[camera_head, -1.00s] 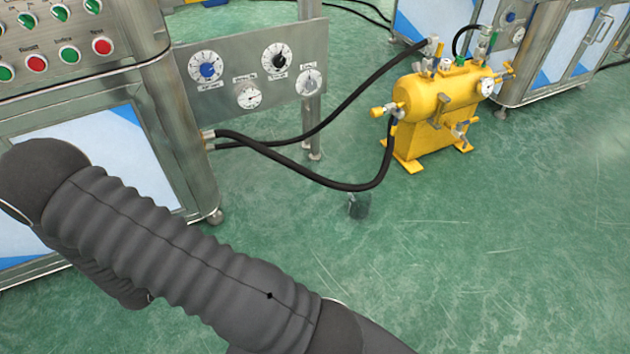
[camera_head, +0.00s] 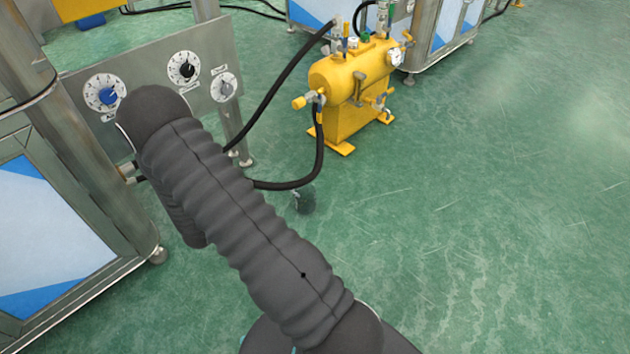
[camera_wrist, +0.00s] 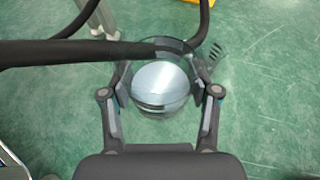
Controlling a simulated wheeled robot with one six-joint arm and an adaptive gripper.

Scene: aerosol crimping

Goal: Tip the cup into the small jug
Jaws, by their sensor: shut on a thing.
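In the wrist view my gripper (camera_wrist: 161,90) is shut on a clear, see-through cup (camera_wrist: 122,72), with one finger on each side. A pale, shiny round surface shows inside it; I cannot tell whether this is its contents or its base. In the head view my arm crosses the picture, and the gripper and cup cannot be made out. No small jug can be made out for certain in either view. A small, dark, glassy thing (camera_head: 305,200) shows low beneath a hose in the head view; I cannot tell what it is.
A yellow tank (camera_head: 345,115) stands on the green floor. Black hoses (camera_head: 290,184) run from it to a steel machine with a dial panel (camera_head: 145,85) at left; a hose (camera_wrist: 60,52) also crosses the wrist view. Open floor (camera_head: 500,240) lies at right.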

